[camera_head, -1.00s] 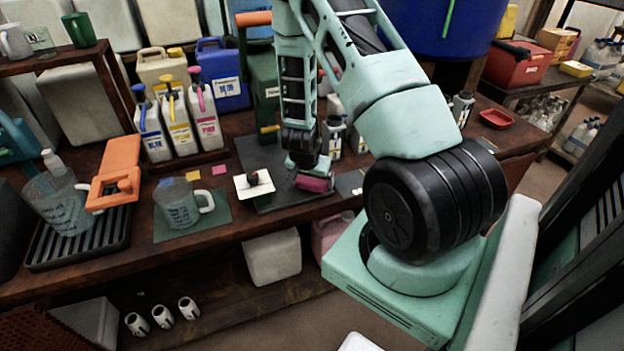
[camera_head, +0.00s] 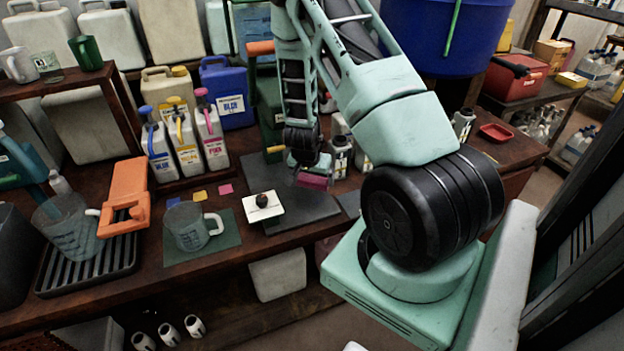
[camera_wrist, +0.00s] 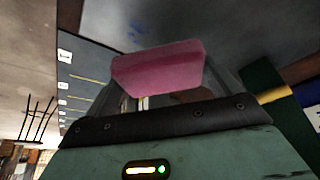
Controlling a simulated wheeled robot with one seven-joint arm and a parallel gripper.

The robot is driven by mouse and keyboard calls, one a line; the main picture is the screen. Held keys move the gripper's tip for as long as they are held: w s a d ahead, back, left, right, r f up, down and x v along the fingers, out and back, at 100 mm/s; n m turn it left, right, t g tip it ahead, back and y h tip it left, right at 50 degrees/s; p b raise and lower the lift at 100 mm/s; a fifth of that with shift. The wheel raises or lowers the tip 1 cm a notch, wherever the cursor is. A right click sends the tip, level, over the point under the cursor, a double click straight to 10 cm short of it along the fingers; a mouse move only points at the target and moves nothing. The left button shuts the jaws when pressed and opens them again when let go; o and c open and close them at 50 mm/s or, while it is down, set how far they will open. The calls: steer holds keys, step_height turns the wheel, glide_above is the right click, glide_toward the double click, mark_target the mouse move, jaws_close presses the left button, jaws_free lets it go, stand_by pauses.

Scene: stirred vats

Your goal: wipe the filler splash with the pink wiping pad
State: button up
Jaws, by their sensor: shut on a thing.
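My gripper (camera_head: 310,172) is shut on the pink wiping pad (camera_head: 312,181) over the back part of a dark grey mat (camera_head: 300,209) on the bench. In the wrist view the pink pad (camera_wrist: 158,70) sits crosswise at the jaw tips. Small blue specks (camera_wrist: 136,32), apparently the filler splash, lie on the grey surface beyond the pad. The pad looks apart from the specks. I cannot tell whether it touches the mat. I cannot make out the splash in the head view.
A white plate with a dark knob (camera_head: 263,214) lies at the mat's left. A clear jug (camera_head: 187,227) stands on a green mat. Blue, yellow and pink pump bottles (camera_head: 184,150) stand behind. A blue vat (camera_head: 428,35) and a red dish (camera_head: 495,132) are to the right.

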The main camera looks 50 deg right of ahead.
mark_target(314, 178)
steer(key=shift+r+p, duration=1.1)
steer(key=shift+r, duration=0.6)
steer(key=shift+f, duration=0.1)
